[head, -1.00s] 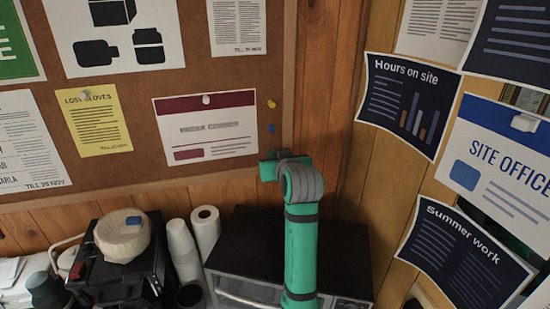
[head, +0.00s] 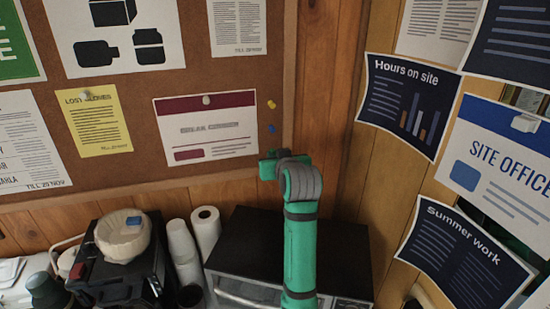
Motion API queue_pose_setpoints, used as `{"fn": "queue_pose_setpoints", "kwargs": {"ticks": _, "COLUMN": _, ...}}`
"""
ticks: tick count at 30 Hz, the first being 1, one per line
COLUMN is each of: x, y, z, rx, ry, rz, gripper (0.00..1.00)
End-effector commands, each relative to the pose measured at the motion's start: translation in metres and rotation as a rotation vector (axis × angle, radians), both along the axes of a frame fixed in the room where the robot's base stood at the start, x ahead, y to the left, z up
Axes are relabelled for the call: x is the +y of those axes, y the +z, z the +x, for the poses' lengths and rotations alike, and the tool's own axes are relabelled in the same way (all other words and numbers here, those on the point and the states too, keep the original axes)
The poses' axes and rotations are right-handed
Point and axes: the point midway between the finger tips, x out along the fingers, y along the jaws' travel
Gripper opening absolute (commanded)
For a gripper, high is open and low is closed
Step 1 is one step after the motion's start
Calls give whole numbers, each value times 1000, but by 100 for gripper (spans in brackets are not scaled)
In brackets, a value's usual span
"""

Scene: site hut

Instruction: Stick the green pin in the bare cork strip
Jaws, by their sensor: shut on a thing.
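The cork board (head: 150,180) fills the upper left of the head view. A bare strip of cork (head: 272,70) runs down its right side, between the papers and the wooden frame. A yellow pin (head: 271,104) and a blue pin (head: 271,128) sit in this strip, one above the other. My gripper (head: 267,165) is at the strip's lower end, just below the blue pin, beside the board's lower right corner. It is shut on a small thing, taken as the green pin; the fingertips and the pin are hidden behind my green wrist.
A white notice with a dark red band (head: 207,128) hangs just left of the strip. Below stand a black oven (head: 240,240), stacked cups (head: 182,245), a paper roll (head: 206,230) and a coffee machine (head: 110,270). Posters (head: 408,105) cover the right wall.

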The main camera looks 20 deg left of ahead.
Motion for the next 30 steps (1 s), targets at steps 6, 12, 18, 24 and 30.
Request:
{"fn": "queue_pose_setpoints", "kwargs": {"ticks": 6, "x": 1, "y": 0, "z": 2, "rx": 0, "ry": 0, "rz": 0, "gripper": 0}}
{"fn": "queue_pose_setpoints", "kwargs": {"ticks": 12, "x": 3, "y": 0, "z": 4, "rx": 1, "ry": 0, "rz": -1, "gripper": 0}}
{"fn": "queue_pose_setpoints", "kwargs": {"ticks": 18, "x": 4, "y": 0, "z": 5, "rx": 1, "ry": 0, "rz": -1, "gripper": 0}}
{"fn": "queue_pose_setpoints", "kwargs": {"ticks": 24, "x": 5, "y": 0, "z": 7, "rx": 1, "ry": 0, "rz": -1, "gripper": 0}}
{"fn": "queue_pose_setpoints", "kwargs": {"ticks": 30, "x": 6, "y": 0, "z": 9, "rx": 0, "ry": 0, "rz": 0, "gripper": 0}}
